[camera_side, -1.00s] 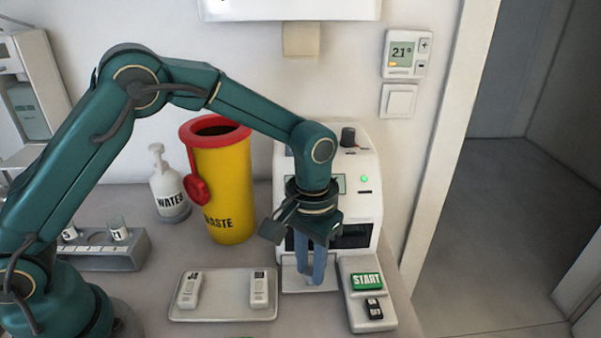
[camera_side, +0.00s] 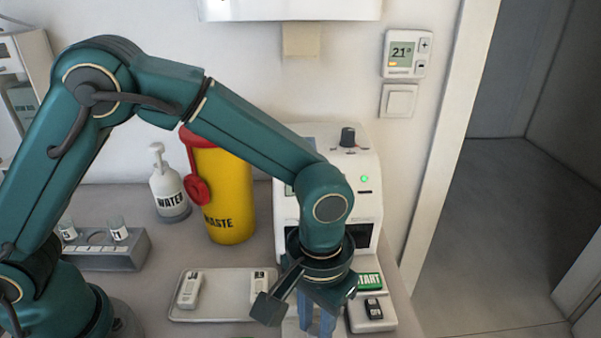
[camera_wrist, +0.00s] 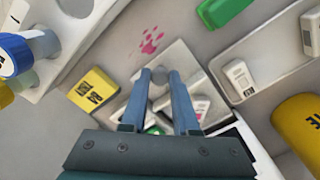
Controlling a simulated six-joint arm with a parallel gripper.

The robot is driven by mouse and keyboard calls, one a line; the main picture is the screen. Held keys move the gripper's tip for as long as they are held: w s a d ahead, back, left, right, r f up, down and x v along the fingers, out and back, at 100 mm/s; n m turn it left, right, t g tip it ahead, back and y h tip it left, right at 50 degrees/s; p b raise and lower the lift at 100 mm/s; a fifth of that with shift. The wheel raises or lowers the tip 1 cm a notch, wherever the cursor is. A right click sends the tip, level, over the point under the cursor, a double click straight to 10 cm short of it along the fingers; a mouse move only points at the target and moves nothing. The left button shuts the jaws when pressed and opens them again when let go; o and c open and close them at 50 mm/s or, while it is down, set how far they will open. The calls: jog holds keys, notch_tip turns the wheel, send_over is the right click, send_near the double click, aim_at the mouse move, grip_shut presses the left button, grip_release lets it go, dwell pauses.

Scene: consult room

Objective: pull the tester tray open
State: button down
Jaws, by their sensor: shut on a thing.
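The white tester (camera_side: 368,205) stands against the wall, with a lit green light on its front. Its pale tray (camera_side: 291,329) extends forward at the bottom of the side view, partly covered by my gripper (camera_side: 316,323). My gripper points down with its blue fingers shut on the tray's grip. In the wrist view, a round grey knob (camera_wrist: 160,75) sits between the fingertips, in front of a pale plate. My forearm and wrist hide much of the tester's front, including most of its opening.
The START button (camera_side: 369,281) is close right of my wrist. A dish (camera_side: 220,310) with two white cassettes lies to the left. The yellow waste bin (camera_side: 228,215) and water bottle (camera_side: 168,190) stand behind. A vial rack (camera_side: 110,257) is at the left.

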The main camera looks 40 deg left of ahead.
jog(key=c, duration=0.7)
grip_release()
jog(key=shift+o, duration=0.2)
jog(key=shift+r, duration=2.6)
